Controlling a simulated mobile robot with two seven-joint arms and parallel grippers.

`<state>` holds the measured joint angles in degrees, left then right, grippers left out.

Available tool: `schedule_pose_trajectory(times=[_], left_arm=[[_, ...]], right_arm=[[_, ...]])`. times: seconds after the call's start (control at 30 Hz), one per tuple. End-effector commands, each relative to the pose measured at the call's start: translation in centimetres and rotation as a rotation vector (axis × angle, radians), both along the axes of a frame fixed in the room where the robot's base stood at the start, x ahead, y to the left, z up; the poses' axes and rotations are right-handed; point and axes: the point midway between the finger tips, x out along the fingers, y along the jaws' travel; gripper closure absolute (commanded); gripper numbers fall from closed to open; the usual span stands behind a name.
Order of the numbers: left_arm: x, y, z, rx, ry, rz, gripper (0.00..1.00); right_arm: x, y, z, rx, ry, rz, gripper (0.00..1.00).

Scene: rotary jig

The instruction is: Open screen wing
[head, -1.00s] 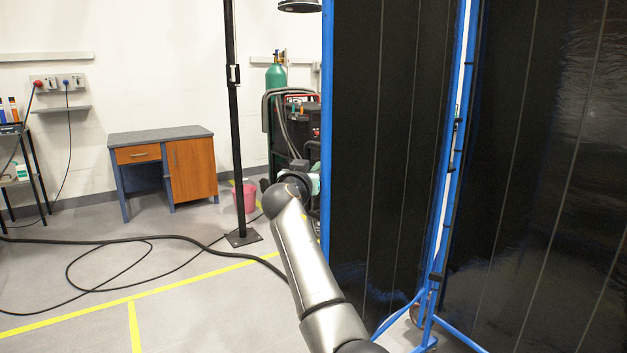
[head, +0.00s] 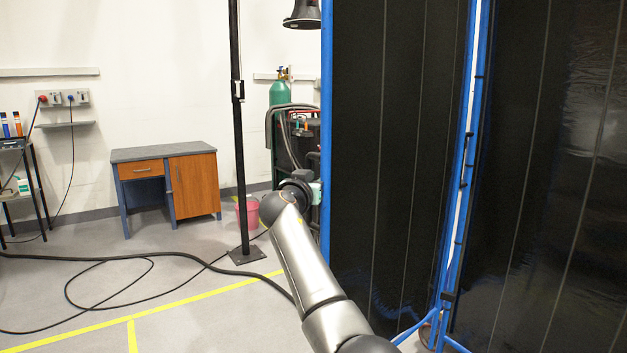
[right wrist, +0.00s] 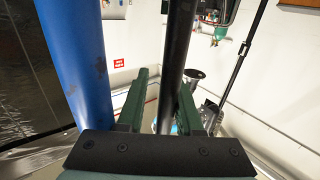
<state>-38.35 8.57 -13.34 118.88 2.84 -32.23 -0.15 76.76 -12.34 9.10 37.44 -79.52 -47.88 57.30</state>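The screen has black panels in blue frames. Its left wing (head: 385,150) stands upright, with a blue edge post (head: 326,120), and meets the right panel (head: 545,150) at a blue upright. My right arm reaches to the edge post, and the right gripper (head: 314,190) is beside it, its fingertips not clear there. In the right wrist view the green fingers (right wrist: 161,100) are apart. The blue post (right wrist: 80,70) is left of both fingers, outside them. A black pole (right wrist: 179,55) shows in the gap; its distance is unclear. My left gripper is out of view.
A black floor pole (head: 240,130) stands left of my arm. Behind it are a desk (head: 195,185), a pink bucket (head: 248,212) and a green cylinder (head: 281,93). A black cable (head: 120,255) lies across the floor. Floor between cable and desk is mostly clear.

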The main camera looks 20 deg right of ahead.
Motion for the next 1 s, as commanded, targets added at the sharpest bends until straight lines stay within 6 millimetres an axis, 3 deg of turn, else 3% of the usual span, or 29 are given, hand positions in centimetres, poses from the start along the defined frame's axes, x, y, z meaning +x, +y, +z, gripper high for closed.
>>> schedule_pose_trajectory(times=[0.17, 0.63, 1.0], left_arm=[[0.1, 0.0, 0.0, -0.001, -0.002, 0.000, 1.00], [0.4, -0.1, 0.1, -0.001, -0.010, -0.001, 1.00], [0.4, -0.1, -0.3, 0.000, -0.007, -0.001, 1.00]], right_arm=[[0.0, -0.1, 0.0, 0.001, 0.001, -0.001, 0.51], [-0.5, 0.8, -0.2, 0.001, 0.000, 0.005, 0.51], [-3.9, 3.4, -0.2, 0.002, 0.000, 0.006, 0.51]])
